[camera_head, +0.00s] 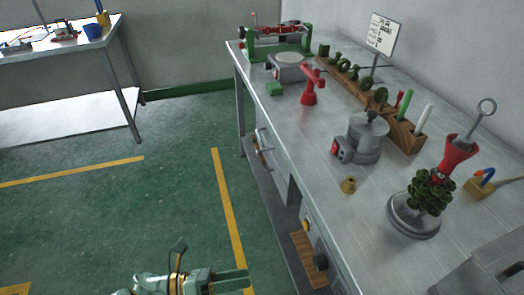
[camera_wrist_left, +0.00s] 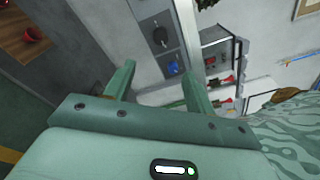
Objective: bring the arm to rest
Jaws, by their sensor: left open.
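My left gripper (camera_head: 240,281) shows at the bottom of the head view, over the green floor and to the left of the workbench (camera_head: 270,143). It is apart from the bench and holds nothing. In the left wrist view its two green fingers (camera_wrist_left: 157,72) stand apart with an empty gap between them. My right gripper is not in view.
A wooden rack (camera_head: 405,137) stands at the back. A second table (camera_head: 60,47) is at far left. Floor between is clear.

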